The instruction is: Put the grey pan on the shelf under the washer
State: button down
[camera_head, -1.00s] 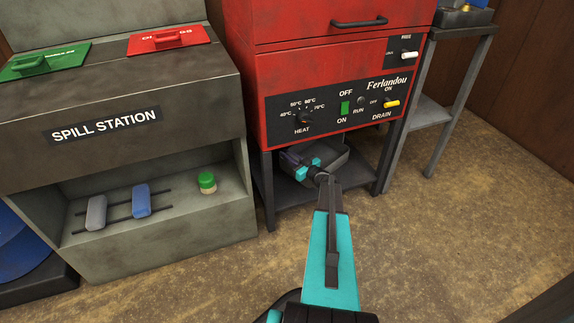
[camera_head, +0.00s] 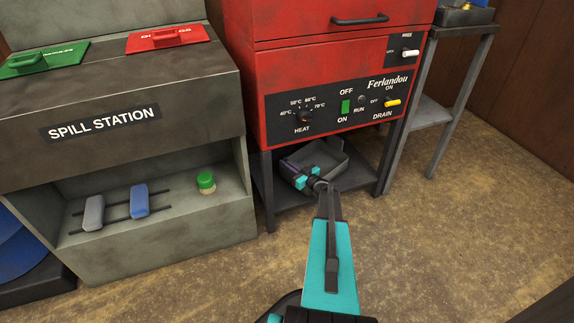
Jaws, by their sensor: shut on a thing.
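The grey pan (camera_head: 328,163) is under the red washer (camera_head: 318,85), in the space over the dark shelf (camera_head: 292,200). It looks like an open tray with raised walls. My gripper (camera_head: 302,178) reaches in from the front and is shut on the pan's near left side. The fingertips are small and partly hidden by my wrist. I cannot tell whether the pan's bottom rests fully on the shelf.
The spill station (camera_head: 110,135) stands on the left, with a grey block (camera_head: 94,213), a blue block (camera_head: 139,202) and a green-capped jar (camera_head: 206,183) in its lower bay. The washer's legs flank the shelf. A metal side table (camera_head: 425,109) stands at right. Floor in front is clear.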

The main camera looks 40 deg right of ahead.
jog(key=c, duration=1.8)
grip_release()
jog(key=shift+f, duration=0.1)
jog(key=shift+o, duration=0.2)
jog(key=shift+s, duration=0.1)
jog(key=shift+s+r, duration=0.2)
jog(key=shift+s, duration=0.2)
jog(key=s+p, duration=0.3)
jog(key=s, duration=0.8)
jog(key=shift+s+f, duration=0.1)
